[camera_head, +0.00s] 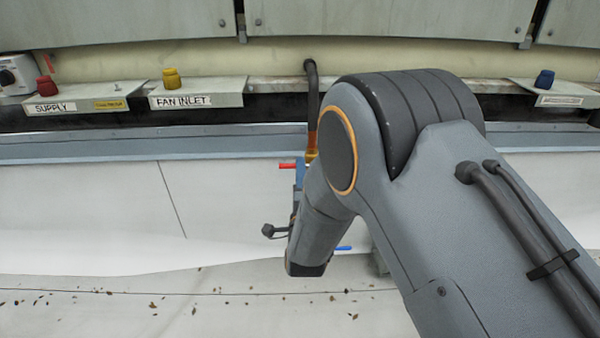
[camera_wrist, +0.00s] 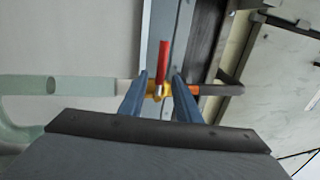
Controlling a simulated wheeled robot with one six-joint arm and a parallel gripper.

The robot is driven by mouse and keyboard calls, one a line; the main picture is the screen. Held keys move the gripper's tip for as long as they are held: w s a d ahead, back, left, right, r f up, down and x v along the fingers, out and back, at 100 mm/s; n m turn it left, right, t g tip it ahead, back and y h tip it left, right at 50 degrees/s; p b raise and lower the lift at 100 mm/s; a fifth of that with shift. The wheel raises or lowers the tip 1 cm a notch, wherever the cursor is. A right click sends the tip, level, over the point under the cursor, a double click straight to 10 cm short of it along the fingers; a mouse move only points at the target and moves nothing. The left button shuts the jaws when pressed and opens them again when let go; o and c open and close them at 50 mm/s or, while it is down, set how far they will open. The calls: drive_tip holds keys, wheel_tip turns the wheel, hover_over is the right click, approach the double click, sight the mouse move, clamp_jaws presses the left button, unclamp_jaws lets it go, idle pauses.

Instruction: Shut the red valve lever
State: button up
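The red valve lever (camera_wrist: 163,62) stands out crosswise to the pipe, pointing up in the wrist view. Its lower end meets a yellow valve body (camera_wrist: 154,90). In the head view the red lever (camera_head: 287,166) points left, partly hidden by my arm. My gripper (camera_wrist: 161,78) is open, with one blue finger on each side of the lever's lower end. I see no clear contact between fingers and lever. In the head view most of the gripper and valve are hidden behind my wrist.
A pipe with an orange section (camera_wrist: 205,90) runs from the valve to a dark elbow. A pale greenish pipe (camera_wrist: 65,85) leads away on the other side. A blue handle (camera_head: 343,248) shows below my wrist. A ledge with labelled plates (camera_head: 195,99) and coloured knobs lies behind.

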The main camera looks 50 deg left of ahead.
drive_tip(key=p+v, duration=0.2)
drive_tip(key=v, duration=0.5)
drive_tip(key=shift+d, duration=0.25)
drive_tip(key=shift+s+f, duration=0.1)
drive_tip(key=shift+s, duration=0.05)
drive_tip(key=w+d+r+n+g+h, duration=0.2)
drive_tip(key=w+d+r+n+h, duration=0.15)
drive_tip(key=w+d, duration=0.35)
drive_tip(key=w+d+r+n+g+h, duration=0.25)
drive_tip(key=w+d+r+h, duration=0.2)
drive_tip(key=d, duration=0.45)
drive_tip(key=s+d+r+n+g+h, duration=0.2)
drive_tip(key=s+d, duration=0.4)
drive_tip(key=d, duration=0.5)
drive_tip(key=s+d+r+n+g+h, duration=0.25)
drive_tip(key=s+d, duration=0.25)
drive_tip(key=d, duration=0.6)
drive_tip(key=s+d+r+n+g+h, duration=0.1)
drive_tip(key=s+d+n+g+h, duration=0.1)
drive_tip(key=s+d, duration=0.65)
drive_tip(key=w+d+r+m+h+p, duration=0.1)
drive_tip(key=d+r+m+p, duration=0.4)
drive_tip(key=d+r+p, duration=1.8)
wheel_tip(320, 180, up, 3)
drive_tip(key=h+p, duration=0.1)
drive_tip(key=p, duration=1)
drive_tip(key=shift+w+d, duration=0.25)
drive_tip(key=shift+w, duration=0.1)
